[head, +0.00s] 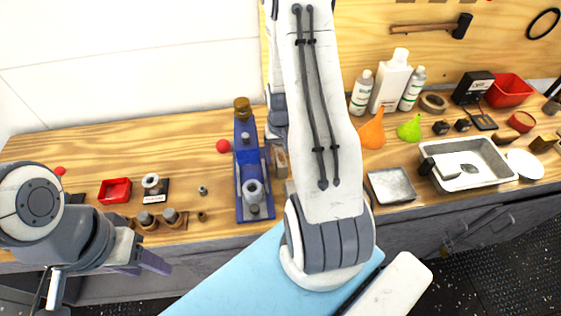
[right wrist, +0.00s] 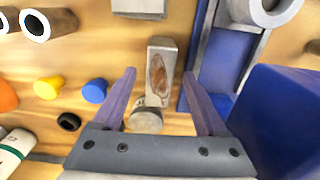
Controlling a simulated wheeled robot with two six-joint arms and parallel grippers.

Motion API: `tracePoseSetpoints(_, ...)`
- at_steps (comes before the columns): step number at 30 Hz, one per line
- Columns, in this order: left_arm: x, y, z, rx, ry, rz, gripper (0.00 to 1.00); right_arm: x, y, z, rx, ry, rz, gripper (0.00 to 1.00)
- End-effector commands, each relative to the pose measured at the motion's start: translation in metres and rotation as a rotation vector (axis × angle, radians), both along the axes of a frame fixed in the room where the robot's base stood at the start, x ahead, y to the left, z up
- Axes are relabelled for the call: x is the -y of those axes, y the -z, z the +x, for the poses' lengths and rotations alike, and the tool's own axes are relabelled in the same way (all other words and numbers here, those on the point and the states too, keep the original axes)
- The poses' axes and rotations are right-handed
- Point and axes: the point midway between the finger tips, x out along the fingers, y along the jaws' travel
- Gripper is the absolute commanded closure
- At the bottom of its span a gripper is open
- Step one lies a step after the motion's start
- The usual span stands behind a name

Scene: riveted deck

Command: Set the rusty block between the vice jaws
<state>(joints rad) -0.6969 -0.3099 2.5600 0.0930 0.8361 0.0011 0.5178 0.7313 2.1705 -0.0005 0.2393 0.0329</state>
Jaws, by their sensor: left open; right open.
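The rusty block (right wrist: 160,72), a pale upright-looking block with a brown rust patch, shows in the right wrist view. It lies between the spread purple fingers of my right gripper (right wrist: 159,76), with gaps at both sides. The gripper is open; my right arm hides it in the head view. The blue vice (head: 241,172) stands on the bench left of my right arm; part of it shows at the right in the right wrist view (right wrist: 219,48). My left gripper (head: 143,263) is open and empty in front of the bench's left part.
A round grey piece (right wrist: 147,121) is close below the block in the right wrist view. A red ball (head: 223,146) is left of the vice. A red tray (head: 115,190) and a wooden holder (head: 160,222) are further left. A metal tray (head: 391,186) is right of my arm.

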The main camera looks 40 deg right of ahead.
Motion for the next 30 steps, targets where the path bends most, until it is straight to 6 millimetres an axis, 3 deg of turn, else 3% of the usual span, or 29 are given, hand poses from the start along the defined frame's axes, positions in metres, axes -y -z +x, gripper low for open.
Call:
tracePoseSetpoints(3, 0.000, 0.000, 0.000, 0.000, 0.000, 0.000, 0.50, 0.000, 0.000, 0.000, 0.000, 0.000, 0.000, 0.29)
tracePoseSetpoints(9, 0.000, 0.000, 0.000, 0.000, 0.000, 0.000, 0.50, 0.000, 0.000, 0.000, 0.000, 0.000, 0.000, 1.00)
tracePoseSetpoints(23, 0.000, 0.001, 0.000, 0.000, 0.000, 0.000, 0.50, 0.001, -0.004, 0.001, 0.002, 0.000, -0.001, 1.00)
tracePoseSetpoints(30, 0.000, 0.009, 0.000, 0.000, 0.000, 0.000, 0.50, 0.001, -0.028, 0.002, 0.006, 0.000, -0.004, 1.00)
